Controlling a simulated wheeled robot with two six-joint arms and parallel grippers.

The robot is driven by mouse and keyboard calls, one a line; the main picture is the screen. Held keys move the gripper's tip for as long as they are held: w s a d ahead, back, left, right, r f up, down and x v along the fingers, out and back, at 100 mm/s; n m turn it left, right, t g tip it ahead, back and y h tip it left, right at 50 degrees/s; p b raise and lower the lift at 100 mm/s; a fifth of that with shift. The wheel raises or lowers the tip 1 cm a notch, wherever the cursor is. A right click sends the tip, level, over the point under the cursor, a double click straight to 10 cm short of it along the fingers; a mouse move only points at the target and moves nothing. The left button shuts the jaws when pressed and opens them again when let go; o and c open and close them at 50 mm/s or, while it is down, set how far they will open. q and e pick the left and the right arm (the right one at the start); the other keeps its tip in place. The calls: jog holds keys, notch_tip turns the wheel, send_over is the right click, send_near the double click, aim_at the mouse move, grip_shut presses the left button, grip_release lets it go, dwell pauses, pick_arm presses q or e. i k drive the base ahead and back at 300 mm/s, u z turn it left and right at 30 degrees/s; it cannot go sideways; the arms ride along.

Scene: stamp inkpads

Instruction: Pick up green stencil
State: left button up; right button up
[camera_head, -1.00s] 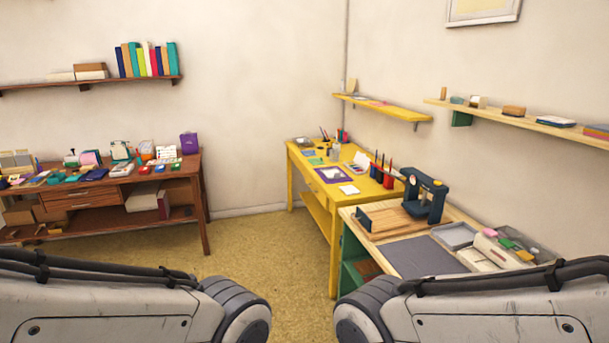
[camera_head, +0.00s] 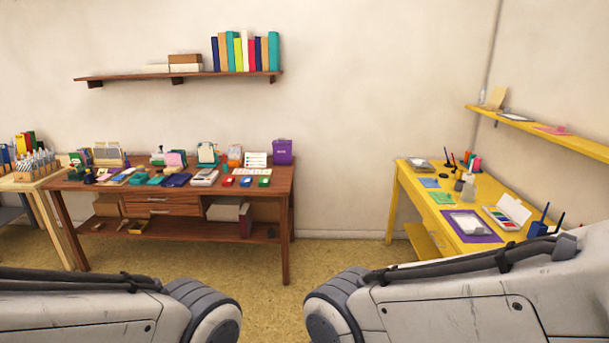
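A flat green piece (camera_head: 442,198), which looks like the green stencil, lies on the yellow table (camera_head: 420,223) at the right. A light blue flat piece (camera_head: 429,183) lies just behind it, and a purple mat (camera_head: 487,237) with a white item on it lies in front. Both my arms show only as links at the bottom of the view. Neither gripper is in view.
A brown wooden desk (camera_head: 285,222) with inkpads and stamps stands at the left against the wall. A yellow wall shelf (camera_head: 560,140) hangs above the yellow table. Open floor (camera_head: 345,258) lies between the desk and the table.

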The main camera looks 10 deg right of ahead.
aim_at(440, 197)
jog(key=u, duration=0.15)
jog(key=i, duration=2.05)
jog(key=z, duration=0.45)
jog(key=i, duration=1.95)
jog(key=z, duration=1.4)
jog(key=i, duration=1.05)
jog(key=z, duration=0.45)
